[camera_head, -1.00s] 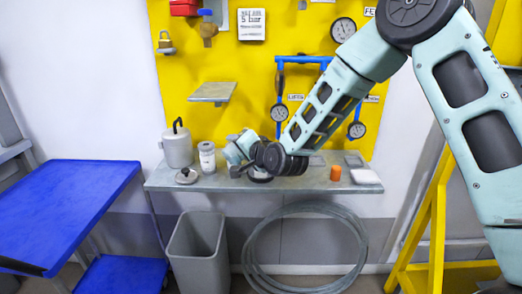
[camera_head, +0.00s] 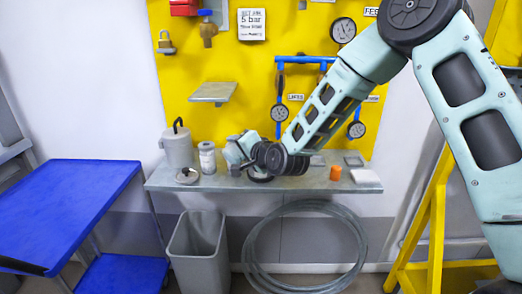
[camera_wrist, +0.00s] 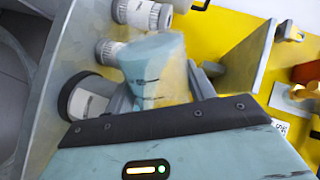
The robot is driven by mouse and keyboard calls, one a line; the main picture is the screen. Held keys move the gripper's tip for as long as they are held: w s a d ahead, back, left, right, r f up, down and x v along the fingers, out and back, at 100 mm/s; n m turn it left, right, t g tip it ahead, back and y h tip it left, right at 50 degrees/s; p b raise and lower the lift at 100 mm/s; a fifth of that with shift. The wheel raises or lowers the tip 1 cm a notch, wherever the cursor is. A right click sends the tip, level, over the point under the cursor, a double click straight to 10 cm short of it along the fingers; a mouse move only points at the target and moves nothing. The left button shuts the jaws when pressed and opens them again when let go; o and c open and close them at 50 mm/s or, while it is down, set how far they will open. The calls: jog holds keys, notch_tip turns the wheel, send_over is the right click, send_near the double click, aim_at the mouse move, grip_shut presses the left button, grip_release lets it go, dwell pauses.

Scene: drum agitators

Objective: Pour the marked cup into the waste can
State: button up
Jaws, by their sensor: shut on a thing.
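My gripper (camera_head: 238,150) is low over the back bench in the head view. In the wrist view my gripper (camera_wrist: 160,92) is shut on a pale teal and beige cup (camera_wrist: 153,62) with dark marks on its side. The cup sits between the fingers, partly blurred, and its contents cannot be seen. In the head view I cannot pick the cup out from the gripper. A grey open bin, the likely waste can (camera_head: 199,250), stands on the floor below the bench's left part, below and left of my gripper. The wrist view does not clearly show it.
A grey canister (camera_head: 178,148), a white jar (camera_head: 207,157) and a small lidded dish (camera_head: 187,176) stand left of my gripper on the bench (camera_head: 225,183). An orange cylinder (camera_head: 335,173) is to the right. A small shelf (camera_head: 212,92) juts out above.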

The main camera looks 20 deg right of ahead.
dwell(0.8)
jog(key=shift+w+d+r+m+g+y+p, duration=0.2)
jog(key=shift+d+r+m+p, duration=0.2)
jog(key=shift+r+p, duration=0.25)
jog(key=shift+w+d+r+m+g+y+p, duration=0.15)
jog(key=shift+d+r+m+y+p, duration=0.1)
jog(key=shift+r+m+p, duration=0.35)
dwell(0.5)
jog(key=shift+w+d+r+m+y+p, duration=0.1)
jog(key=shift+d+r+m+y+p, duration=0.2)
jog(key=shift+m+p, duration=0.3)
dwell(0.9)
jog(key=shift+f, duration=0.15)
dwell(0.4)
